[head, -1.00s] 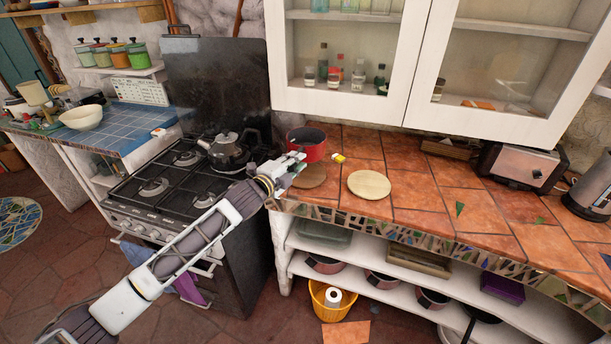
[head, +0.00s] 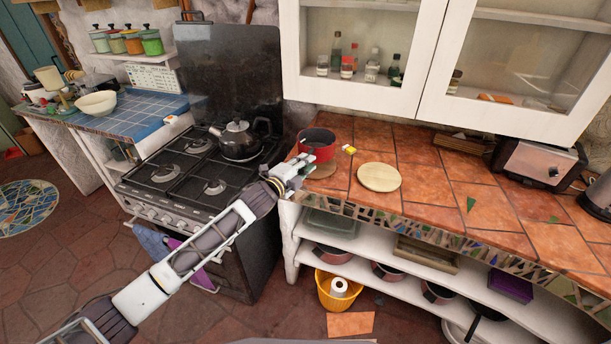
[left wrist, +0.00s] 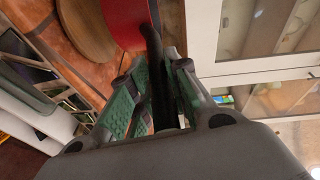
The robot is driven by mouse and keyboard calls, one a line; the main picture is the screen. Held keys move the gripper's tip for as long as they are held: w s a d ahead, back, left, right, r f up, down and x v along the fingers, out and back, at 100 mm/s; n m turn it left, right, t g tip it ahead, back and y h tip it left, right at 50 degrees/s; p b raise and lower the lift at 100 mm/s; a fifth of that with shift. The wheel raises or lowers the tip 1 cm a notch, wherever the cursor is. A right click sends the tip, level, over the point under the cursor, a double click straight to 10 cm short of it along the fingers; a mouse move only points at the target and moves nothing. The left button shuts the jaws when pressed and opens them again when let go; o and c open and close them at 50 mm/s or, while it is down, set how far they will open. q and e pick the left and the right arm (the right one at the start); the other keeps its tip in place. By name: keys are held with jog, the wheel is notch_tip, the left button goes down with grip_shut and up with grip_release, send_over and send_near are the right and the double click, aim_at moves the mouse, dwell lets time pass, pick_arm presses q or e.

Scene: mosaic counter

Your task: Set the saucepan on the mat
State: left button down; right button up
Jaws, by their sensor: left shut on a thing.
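The red saucepan (head: 317,152) is at the left end of the tiled counter, dark inside. My left gripper (head: 298,168) is shut on its dark handle, which shows between the green-padded fingers in the left wrist view (left wrist: 158,75). The saucepan's red side (left wrist: 126,18) is at the top there. A round brown mat (head: 322,172) lies on the counter, its back part hidden behind the saucepan; a round brown edge shows in the left wrist view (left wrist: 82,28). I cannot tell whether the saucepan touches it. My right gripper is out of view.
A pale round board (head: 379,177) lies right of the brown mat. A small yellow object (head: 349,149) is beside the saucepan. The stove with a kettle (head: 239,139) is to the left. A toaster (head: 530,160) stands at right; white cabinets (head: 440,60) hang above. The counter between is mostly clear.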

pick_arm(q)
jog(key=shift+f, duration=0.55)
jog(key=shift+f, duration=1.8)
jog(key=c, duration=1.7)
grip_release()
jog(key=shift+f, duration=0.25)
jog(key=o, duration=0.4)
jog(key=shift+c, duration=0.2)
jog(key=shift+r, duration=0.15)
